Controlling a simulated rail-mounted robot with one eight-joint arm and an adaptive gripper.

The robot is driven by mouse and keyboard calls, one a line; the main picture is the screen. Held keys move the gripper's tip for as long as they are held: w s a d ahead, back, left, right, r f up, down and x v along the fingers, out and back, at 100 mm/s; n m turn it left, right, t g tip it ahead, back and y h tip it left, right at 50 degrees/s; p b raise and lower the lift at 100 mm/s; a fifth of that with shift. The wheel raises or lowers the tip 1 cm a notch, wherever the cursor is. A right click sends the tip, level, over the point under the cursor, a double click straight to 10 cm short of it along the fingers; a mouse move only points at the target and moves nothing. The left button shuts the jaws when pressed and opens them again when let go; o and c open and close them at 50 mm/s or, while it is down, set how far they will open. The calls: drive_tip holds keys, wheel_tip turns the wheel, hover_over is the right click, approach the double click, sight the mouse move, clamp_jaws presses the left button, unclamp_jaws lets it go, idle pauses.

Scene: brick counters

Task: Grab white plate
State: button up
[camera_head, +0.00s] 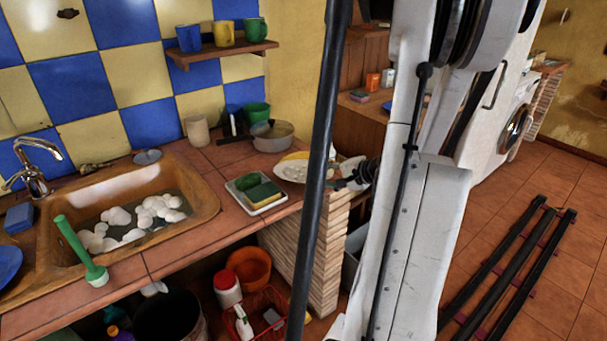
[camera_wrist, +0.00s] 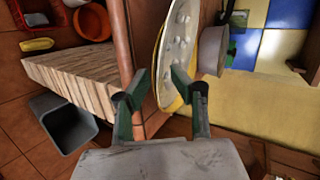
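The white plate (camera_head: 295,170), spotted with foam-like blobs and with a yellow rim or second plate at its edge, lies at the right end of the counter. It also shows in the wrist view (camera_wrist: 178,45), seen nearly edge-on. My gripper (camera_wrist: 160,85) is open, with one green-padded finger on each side of the plate's near edge. The right finger overlaps the plate in the picture; whether either finger touches it is unclear. In the head view my gripper (camera_head: 338,184) is at the plate's right side, partly hidden by a dark pole and my arm.
A lidded pot (camera_head: 272,136) stands close behind the plate. A tray with sponges (camera_head: 256,193) lies to its left, and the sink (camera_head: 200,190) is further left. The brick counter support (camera_wrist: 75,80) and a grey bin (camera_wrist: 62,122) are below.

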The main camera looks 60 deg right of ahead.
clamp_jaws()
